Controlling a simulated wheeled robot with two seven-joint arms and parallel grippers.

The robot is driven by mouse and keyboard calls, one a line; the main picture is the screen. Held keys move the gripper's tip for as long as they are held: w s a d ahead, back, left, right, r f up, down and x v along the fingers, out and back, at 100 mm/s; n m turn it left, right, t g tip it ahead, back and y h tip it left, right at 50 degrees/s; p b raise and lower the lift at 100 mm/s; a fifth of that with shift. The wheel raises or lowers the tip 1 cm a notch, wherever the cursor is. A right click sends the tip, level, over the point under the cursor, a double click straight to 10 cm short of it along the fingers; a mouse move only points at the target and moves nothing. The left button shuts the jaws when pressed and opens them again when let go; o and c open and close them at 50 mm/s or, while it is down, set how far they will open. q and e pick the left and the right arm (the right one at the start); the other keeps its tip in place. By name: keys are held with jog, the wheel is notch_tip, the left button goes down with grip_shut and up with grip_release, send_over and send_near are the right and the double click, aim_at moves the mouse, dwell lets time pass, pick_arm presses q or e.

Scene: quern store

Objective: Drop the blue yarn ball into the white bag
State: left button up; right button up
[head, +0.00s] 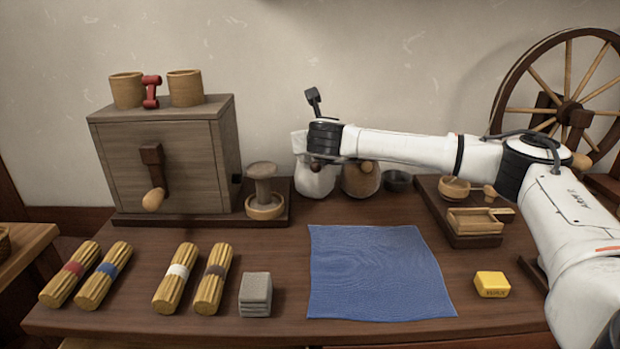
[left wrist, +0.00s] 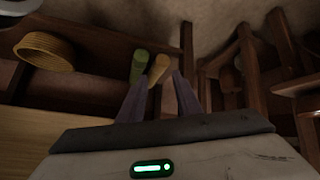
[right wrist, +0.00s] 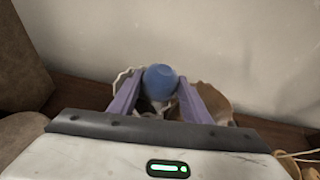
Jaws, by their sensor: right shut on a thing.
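The blue yarn ball (right wrist: 160,78) is held between the two fingers of my right gripper (right wrist: 159,84) in the right wrist view. The ball is over the mouth of the white bag (right wrist: 124,77), whose pale rim shows beside and below it. In the head view the white bag (head: 314,183) stands at the back of the table, its top partly hidden by my right wrist. The ball cannot be made out there. My left gripper (left wrist: 160,76) has its fingers apart with nothing between them, away from the table's objects.
A brown bag (head: 360,181) stands right of the white one, with a dark bowl (head: 398,181) beyond it. A blue cloth (head: 375,275) and yellow block (head: 492,284) lie in front.

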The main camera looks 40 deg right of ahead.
jog(key=shift+f, duration=0.1)
jog(key=o, duration=1.1)
jog(key=shift+a, duration=0.1)
jog(key=v, duration=1)
jog(key=shift+p, duration=0.3)
